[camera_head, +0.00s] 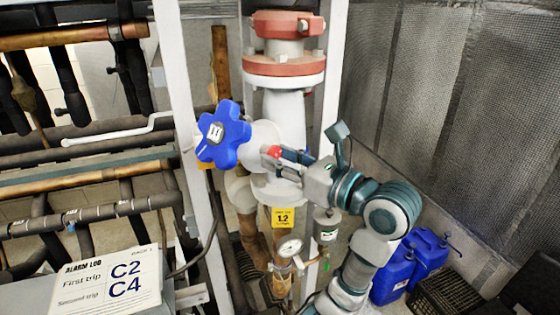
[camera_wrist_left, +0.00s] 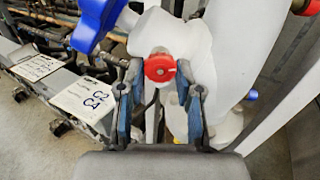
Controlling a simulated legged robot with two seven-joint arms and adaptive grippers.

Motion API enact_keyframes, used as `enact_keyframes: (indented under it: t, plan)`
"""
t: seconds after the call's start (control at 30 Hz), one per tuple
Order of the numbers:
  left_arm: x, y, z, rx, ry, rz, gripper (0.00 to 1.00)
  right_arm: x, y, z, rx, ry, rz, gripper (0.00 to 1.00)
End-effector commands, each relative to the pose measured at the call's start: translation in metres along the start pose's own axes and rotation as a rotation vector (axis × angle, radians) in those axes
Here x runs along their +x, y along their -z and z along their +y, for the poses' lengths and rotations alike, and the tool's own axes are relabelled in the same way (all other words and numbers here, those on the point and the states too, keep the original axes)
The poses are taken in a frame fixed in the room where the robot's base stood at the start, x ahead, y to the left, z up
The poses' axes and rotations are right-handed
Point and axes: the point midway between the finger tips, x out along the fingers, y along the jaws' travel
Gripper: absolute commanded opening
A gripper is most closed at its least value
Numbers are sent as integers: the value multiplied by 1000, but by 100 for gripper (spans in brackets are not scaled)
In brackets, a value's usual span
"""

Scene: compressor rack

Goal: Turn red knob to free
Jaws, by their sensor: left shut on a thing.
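The red knob (camera_head: 273,151) sits on the side of the white valve body (camera_head: 285,115), right of the blue star-shaped handwheel (camera_head: 222,134). In the left wrist view the round red knob (camera_wrist_left: 160,69) has a small pale mark on its face. My left gripper (camera_head: 276,160) reaches in from the right. In the left wrist view the blue-padded fingers (camera_wrist_left: 159,76) stand on both sides of the knob, with their tips at its edges, shut on it. The knob's setting is too small to read. My right gripper is in neither view.
A yellow 1.2 tag (camera_head: 283,217) and a pressure gauge (camera_head: 289,247) are below the valve. White frame posts (camera_head: 186,110) flank it. Blue jugs (camera_head: 394,273) stand on the floor at right.

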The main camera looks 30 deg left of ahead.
Motion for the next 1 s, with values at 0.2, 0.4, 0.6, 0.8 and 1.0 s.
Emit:
enact_keyframes:
  t: [0.2,0.4,0.6,0.8,1.0]
  plan:
    - [-1,2,-1,-202,-1,1,0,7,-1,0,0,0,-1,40]
    - [-1,2,-1,-392,0,1,0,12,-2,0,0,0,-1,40]
    - [-1,1,-1,-583,0,2,0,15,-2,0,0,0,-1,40]
    - [-1,2,-2,-771,-1,3,0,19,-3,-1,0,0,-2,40]
    - [-1,1,-2,-959,-2,4,0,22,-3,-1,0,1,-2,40]
